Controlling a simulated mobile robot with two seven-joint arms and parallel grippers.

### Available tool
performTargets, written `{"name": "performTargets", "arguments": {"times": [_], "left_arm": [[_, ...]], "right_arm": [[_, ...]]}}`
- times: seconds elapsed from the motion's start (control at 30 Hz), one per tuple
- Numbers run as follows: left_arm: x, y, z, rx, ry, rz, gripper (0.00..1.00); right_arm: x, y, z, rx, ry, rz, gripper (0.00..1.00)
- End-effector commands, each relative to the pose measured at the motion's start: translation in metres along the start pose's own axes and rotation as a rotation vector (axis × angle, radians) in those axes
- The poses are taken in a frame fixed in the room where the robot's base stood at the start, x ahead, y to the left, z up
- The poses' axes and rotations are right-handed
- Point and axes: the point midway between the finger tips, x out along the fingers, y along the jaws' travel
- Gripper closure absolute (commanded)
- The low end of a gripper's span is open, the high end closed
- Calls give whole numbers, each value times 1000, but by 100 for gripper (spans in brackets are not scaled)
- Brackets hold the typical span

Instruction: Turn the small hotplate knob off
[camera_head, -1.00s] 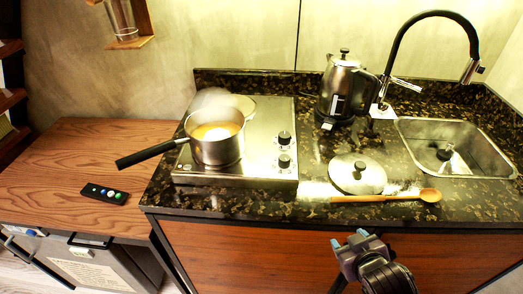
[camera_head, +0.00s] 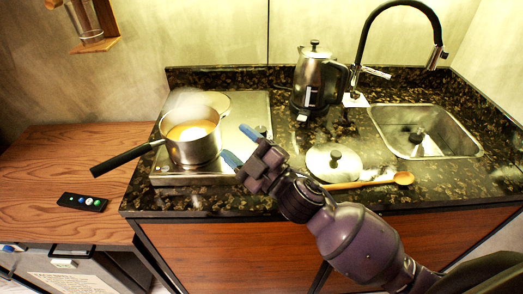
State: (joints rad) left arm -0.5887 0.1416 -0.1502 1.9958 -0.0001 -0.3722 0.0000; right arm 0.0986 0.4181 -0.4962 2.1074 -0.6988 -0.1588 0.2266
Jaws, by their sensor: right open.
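The steel hotplate (camera_head: 256,106) sits on the dark counter. Its knobs are on its right side, and my right gripper (camera_head: 241,147) covers most of that area. A dark bit of one knob (camera_head: 262,131) shows beside a blue fingertip. My right gripper is open, its two blue fingertips apart and pointing left over the hotplate's right part. I cannot tell whether it touches a knob. A steel saucepan (camera_head: 193,149) with yellow contents and a black handle stands on the hotplate, steaming. My left gripper is out of view.
A kettle (camera_head: 314,82) stands behind to the right. A pot lid (camera_head: 327,164) and a wooden spoon (camera_head: 385,181) lie right of my gripper. The sink (camera_head: 452,137) is far right.

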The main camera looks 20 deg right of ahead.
Motion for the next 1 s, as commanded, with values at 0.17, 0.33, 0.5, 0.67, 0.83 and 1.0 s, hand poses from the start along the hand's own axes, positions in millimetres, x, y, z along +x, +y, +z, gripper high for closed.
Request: {"name": "performTargets", "arguments": {"times": [0.17, 0.33, 0.5, 0.67, 0.83, 1.0], "left_arm": [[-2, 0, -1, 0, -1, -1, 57], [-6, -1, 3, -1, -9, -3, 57], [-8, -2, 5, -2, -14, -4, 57], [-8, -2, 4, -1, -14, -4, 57], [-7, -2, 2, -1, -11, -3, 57], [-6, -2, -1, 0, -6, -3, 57]], "right_arm": [[32, -21, -56, -228, 376, -158, 41], [37, -52, -84, -451, 686, -378, 41], [31, -77, -78, -689, 924, -665, 41], [23, -81, -42, -920, 1054, -992, 41], [21, -51, 13, -1159, 1062, -1384, 41], [24, 5, 61, -1335, 940, -1743, 41]]}}
